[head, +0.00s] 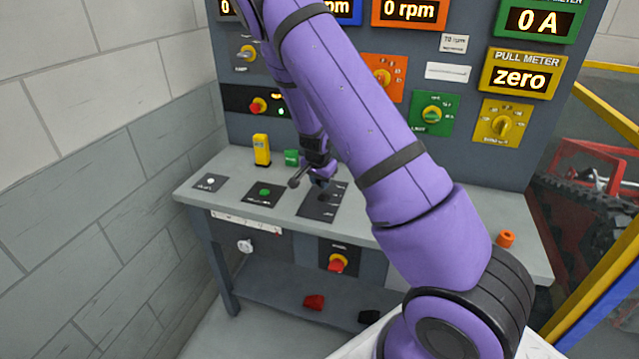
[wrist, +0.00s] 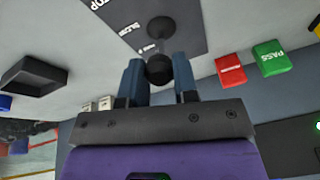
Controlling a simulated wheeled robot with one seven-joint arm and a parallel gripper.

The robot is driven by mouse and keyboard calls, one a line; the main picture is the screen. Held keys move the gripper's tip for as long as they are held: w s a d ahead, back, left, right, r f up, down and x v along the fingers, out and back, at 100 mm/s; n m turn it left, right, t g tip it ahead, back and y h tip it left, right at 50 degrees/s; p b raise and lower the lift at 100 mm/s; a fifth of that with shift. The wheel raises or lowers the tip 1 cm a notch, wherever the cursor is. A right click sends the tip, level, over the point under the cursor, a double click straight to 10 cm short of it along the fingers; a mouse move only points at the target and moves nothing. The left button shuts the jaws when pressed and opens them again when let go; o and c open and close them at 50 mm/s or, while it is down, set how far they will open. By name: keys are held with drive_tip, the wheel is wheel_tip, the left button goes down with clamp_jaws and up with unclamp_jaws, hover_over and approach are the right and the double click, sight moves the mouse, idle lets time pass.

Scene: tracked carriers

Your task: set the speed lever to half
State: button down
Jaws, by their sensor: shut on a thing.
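The speed lever (wrist: 158,67) shows in the wrist view as a dark knob on a short shaft, rising from a dark plate (wrist: 185,22). The plate carries white labels; STOP is readable near the top edge, and the one nearest the knob is too small to read surely. My gripper (wrist: 160,78) has its two blue fingers on either side of the knob and is shut on it. In the head view, my gripper (head: 320,182) is low over the dark lever plate (head: 312,209) on the bench, and the lever is mostly hidden there.
An orange piece (head: 505,239) sits at the right. A red-knobbed switch (head: 337,262) is on the bench front. The panel behind has knobs and displays; an orange display (head: 409,11) reads 0 rpm.

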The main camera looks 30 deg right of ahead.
drive_tip(key=shift+w+d+r+g+y, duration=0.2)
drive_tip(key=shift+w+d+g+y, duration=0.25)
drive_tip(key=shift+d, duration=0.1)
drive_tip(key=shift+w+d+r+g+y, duration=0.15)
drive_tip(key=shift+w+d+g+y, duration=0.2)
drive_tip(key=shift+d+y, duration=0.15)
drive_tip(key=shift+w+d+g+y, duration=0.35)
drive_tip(key=shift+w+d+y, duration=0.2)
drive_tip(key=shift+d, duration=0.2)
drive_tip(key=shift+w+d+g+y, duration=0.4)
drive_tip(key=shift+w+d, duration=0.2)
drive_tip(key=shift+d, duration=0.1)
drive_tip(key=c, duration=0.9)
unclamp_jaws()
drive_tip(key=r, duration=0.3)
drive_tip(key=d+r, duration=0.1)
drive_tip(key=r, duration=0.6)
drive_tip(key=shift+w+d+r, duration=0.25)
drive_tip(key=shift+w+r, duration=0.05)
drive_tip(key=shift+w, duration=0.05)
